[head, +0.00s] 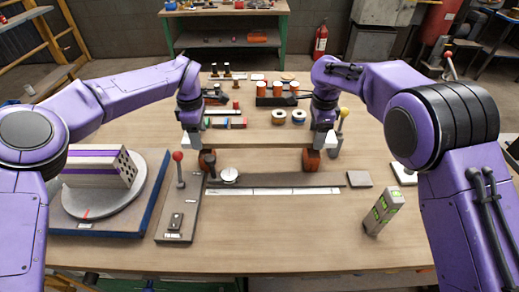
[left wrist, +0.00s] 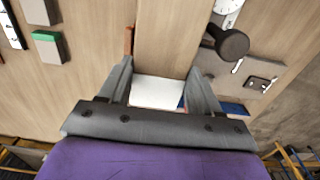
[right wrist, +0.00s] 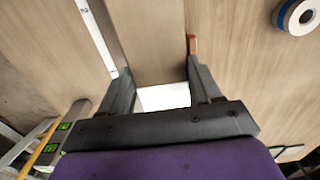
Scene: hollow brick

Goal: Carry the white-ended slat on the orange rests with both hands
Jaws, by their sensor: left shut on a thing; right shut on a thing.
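The slat (head: 258,142) is a long pale wooden bar with white ends, lying level across the middle of the table in the head view. My left gripper (head: 193,132) is shut on its left white end, which shows between the fingers in the left wrist view (left wrist: 158,92). My right gripper (head: 322,132) is shut on the right white end, also seen in the right wrist view (right wrist: 163,97). The left orange rest (head: 207,161) and right orange rest (head: 311,160) show beneath the slat, near its ends. I cannot tell whether the slat touches them.
In front lie a dark strip with a white ruler (head: 275,191) and a grey plate with a red-knobbed lever (head: 178,157). A hollow brick (head: 100,168) sits on a turntable at left. A grey block with green marks (head: 384,211) stands at right. Spools and blocks stand behind.

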